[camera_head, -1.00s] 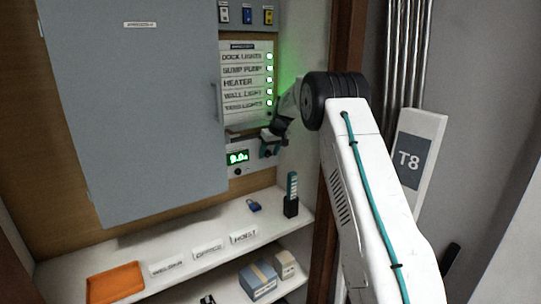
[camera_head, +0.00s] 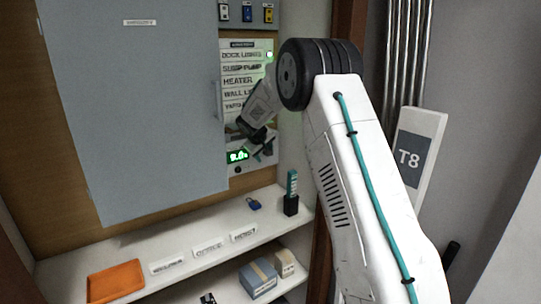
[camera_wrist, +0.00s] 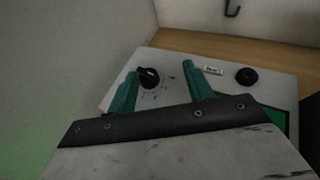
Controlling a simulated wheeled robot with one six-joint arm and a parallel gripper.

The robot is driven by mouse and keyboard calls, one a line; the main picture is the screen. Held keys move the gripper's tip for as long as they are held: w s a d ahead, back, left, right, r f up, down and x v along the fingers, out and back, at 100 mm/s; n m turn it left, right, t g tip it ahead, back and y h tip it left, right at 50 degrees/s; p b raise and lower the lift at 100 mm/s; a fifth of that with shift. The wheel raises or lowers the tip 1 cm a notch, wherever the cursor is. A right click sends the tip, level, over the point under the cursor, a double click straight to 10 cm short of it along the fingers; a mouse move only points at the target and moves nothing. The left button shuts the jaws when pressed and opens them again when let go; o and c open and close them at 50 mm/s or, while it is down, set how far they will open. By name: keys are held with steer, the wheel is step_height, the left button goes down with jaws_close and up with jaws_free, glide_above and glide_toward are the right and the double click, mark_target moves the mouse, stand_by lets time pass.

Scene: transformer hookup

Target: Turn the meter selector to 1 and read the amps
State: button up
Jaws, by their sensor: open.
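My gripper (camera_head: 260,149) is at the meter panel in the head view, just right of its lit green display (camera_head: 237,156). The digits are blurred and I cannot read them surely. In the wrist view my gripper (camera_wrist: 161,68) is open, with two teal fingers apart. A black knob with a pale pointer mark (camera_wrist: 149,77) shows between them, closer to the left finger; I cannot tell whether they touch it. Its position numbers are not legible. A second, round black knob (camera_wrist: 246,76) sits to the right, and a small white label (camera_wrist: 213,70) lies between the knobs.
A grey cabinet door (camera_head: 140,110) stands left of the panel. Labelled circuit rows (camera_head: 240,80) are above the meter, partly behind my arm. The shelf below holds an orange tray (camera_head: 116,281), a blue padlock (camera_head: 254,204) and a black holder (camera_head: 291,205).

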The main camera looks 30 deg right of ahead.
steer(key=s+a, duration=0.6)
steer(key=a, duration=0.1)
steer(key=s+a+r+g, duration=0.1)
steer(key=s+a+r, duration=0.1)
steer(key=s+r, duration=0.3)
steer(key=s+a+r+m, duration=0.1)
steer(key=s+r, duration=0.4)
steer(key=s, duration=0.8)
steer(key=shift+a+r+m+g+y, duration=0.3)
steer(key=shift+a+r+g+y, duration=0.1)
steer(key=shift+a, duration=0.45)
steer(key=s+a+g+y, duration=0.1)
steer(key=s+a, duration=0.4)
steer(key=s, duration=1.1)
steer(key=s+a+y, duration=0.3)
steer(key=s+a, duration=0.3)
steer(key=s, duration=1)
steer(key=shift+f+g+y, duration=0.3)
steer(key=shift+f+g, duration=0.1)
steer(key=shift+f, duration=0.05)
